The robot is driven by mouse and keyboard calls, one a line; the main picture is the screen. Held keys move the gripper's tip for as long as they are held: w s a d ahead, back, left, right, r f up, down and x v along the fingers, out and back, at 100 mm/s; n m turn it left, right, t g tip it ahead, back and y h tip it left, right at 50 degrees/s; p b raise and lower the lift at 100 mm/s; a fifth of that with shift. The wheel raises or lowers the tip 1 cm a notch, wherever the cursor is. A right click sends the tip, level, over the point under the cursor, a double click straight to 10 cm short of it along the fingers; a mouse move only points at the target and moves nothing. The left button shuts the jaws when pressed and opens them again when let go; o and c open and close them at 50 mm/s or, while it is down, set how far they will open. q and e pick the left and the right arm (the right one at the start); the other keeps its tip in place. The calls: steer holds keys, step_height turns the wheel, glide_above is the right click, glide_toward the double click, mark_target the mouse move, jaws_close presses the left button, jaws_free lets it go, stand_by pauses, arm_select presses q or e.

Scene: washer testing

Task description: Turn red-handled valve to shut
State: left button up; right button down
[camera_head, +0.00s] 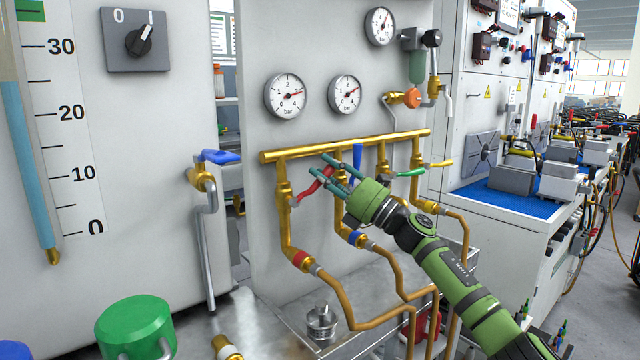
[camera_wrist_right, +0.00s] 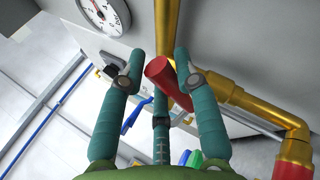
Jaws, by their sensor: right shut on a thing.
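The red-handled valve's lever (camera_head: 314,187) slants up to the right from its brass valve (camera_head: 284,192), on the leftmost branch below the brass manifold (camera_head: 300,152). In the right wrist view the rounded end of the red lever (camera_wrist_right: 160,70) lies between my teal fingers. My right gripper (camera_head: 338,170) is at the lever's upper end, its fingers closed around it; it also shows in the right wrist view (camera_wrist_right: 157,82). The exact finger contact is partly hidden. My left gripper is not in view.
A blue lever (camera_head: 357,157) is close behind my right fingers. Green (camera_head: 410,173) and yellow (camera_head: 440,163) levers are farther right. Pressure gauges (camera_head: 286,96) are above the manifold. Copper pipes (camera_head: 340,300) run below. A separate blue-handled valve (camera_head: 220,157) is at left.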

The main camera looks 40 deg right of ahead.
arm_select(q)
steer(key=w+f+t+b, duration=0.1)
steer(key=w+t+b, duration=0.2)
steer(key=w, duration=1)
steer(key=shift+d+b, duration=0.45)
arm_select(e)
steer(key=shift+w+d+f+m+t+h, duration=0.1)
steer(key=shift+d+f+m+t+h, duration=0.25)
steer(key=shift+f+m+t+h, duration=0.95)
steer(key=shift+s+d+f+m+g+h, duration=0.1)
steer(key=shift+d+f+m+h, duration=0.35)
steer(key=shift+m+h, duration=1.85)
steer(key=shift+w+d+f+m+t+h, duration=0.1)
steer(key=shift+d+f+m+t+h, duration=0.45)
steer(key=shift+m, duration=2.35)
steer(key=c, duration=0.9)
jaws_free()
steer(key=shift+a+f, duration=0.25)
steer(key=shift+f, duration=0.15)
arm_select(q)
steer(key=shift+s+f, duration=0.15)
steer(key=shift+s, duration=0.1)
arm_select(e)
steer(key=shift+o, duration=0.2)
steer(key=s, duration=1.3)
steer(key=shift+d+f, duration=0.35)
steer(key=shift+d, duration=0.05)
